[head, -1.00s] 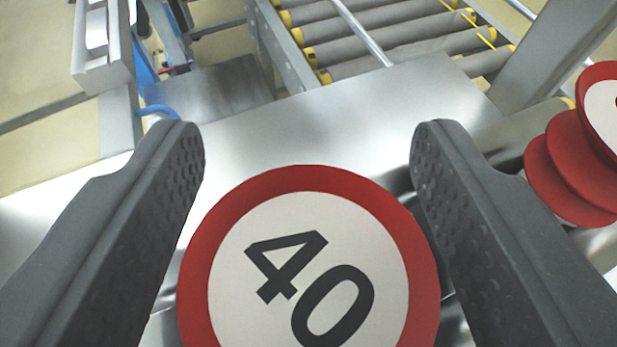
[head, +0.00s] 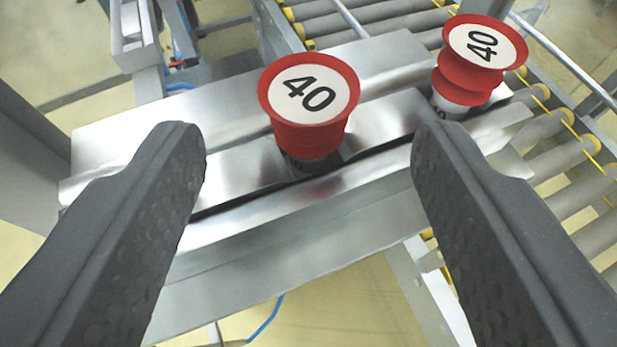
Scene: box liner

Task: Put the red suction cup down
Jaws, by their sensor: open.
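A red suction cup (head: 308,100) with a white top marked 40 stands upright on the metal ledge, near the middle of the head view. A second red suction cup (head: 470,72), also marked 40, stands on the same ledge to its right. My gripper (head: 308,150) is open, with one dark finger at the left and one at the right. Nothing is held between the fingers. Both cups are apart from the fingers, farther off along the view.
The metal ledge (head: 240,172) runs across the view, with a dark slot along it. A roller conveyor (head: 570,150) with yellow-ended rollers lies behind and to the right. A grey post (head: 35,160) stands at the left. Floor shows below the ledge.

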